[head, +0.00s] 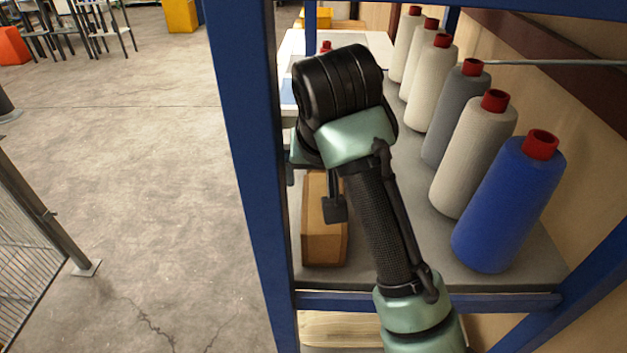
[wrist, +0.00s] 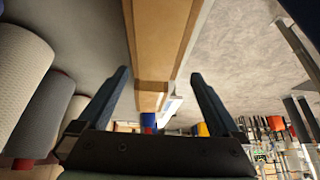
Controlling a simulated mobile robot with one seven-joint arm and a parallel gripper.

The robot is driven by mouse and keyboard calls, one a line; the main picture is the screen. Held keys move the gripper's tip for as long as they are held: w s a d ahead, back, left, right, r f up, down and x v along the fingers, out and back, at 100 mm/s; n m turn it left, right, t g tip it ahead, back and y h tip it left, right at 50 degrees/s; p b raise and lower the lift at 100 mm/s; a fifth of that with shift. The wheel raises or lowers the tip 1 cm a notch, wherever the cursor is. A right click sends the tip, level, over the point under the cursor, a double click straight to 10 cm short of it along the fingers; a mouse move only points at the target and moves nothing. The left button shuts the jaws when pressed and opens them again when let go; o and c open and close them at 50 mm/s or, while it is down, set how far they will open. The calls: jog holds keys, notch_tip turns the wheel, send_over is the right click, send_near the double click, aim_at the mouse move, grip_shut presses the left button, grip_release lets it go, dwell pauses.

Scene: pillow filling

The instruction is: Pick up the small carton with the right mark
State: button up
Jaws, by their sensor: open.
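A brown cardboard carton (head: 325,240) lies lengthwise on the grey shelf, close to the blue left post in the head view. My arm covers its far part there. In the wrist view the carton (wrist: 160,45) runs from the top edge down between the two dark fingers. My gripper (head: 312,192) is open over the carton's far part; in the wrist view the open gripper (wrist: 160,76) has one finger on each side of the carton, with gaps showing. I cannot make out any mark on the carton.
A blue yarn cone (head: 510,205) and several grey and cream cones stand in a row along the shelf's right side. A blue rack post (head: 245,130) rises just left of the carton. A white surface (head: 300,45) lies behind.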

jog(key=shift+s+d+g+p, duration=0.25)
jog(key=shift+s+g+p, duration=0.1)
jog(key=shift+g+p, duration=0.2)
jog(key=shift+f+g, duration=0.25)
jog(key=shift+f, duration=0.25)
jog(key=shift+p+x, duration=0.75)
jog(key=shift+x, duration=2.65)
jog(key=shift+w+d+f, duration=0.1)
jog(key=shift+w+f, duration=0.05)
jog(key=shift+w, duration=0.05)
jog(key=shift+c, duration=0.2)
jog(key=c, duration=1.2)
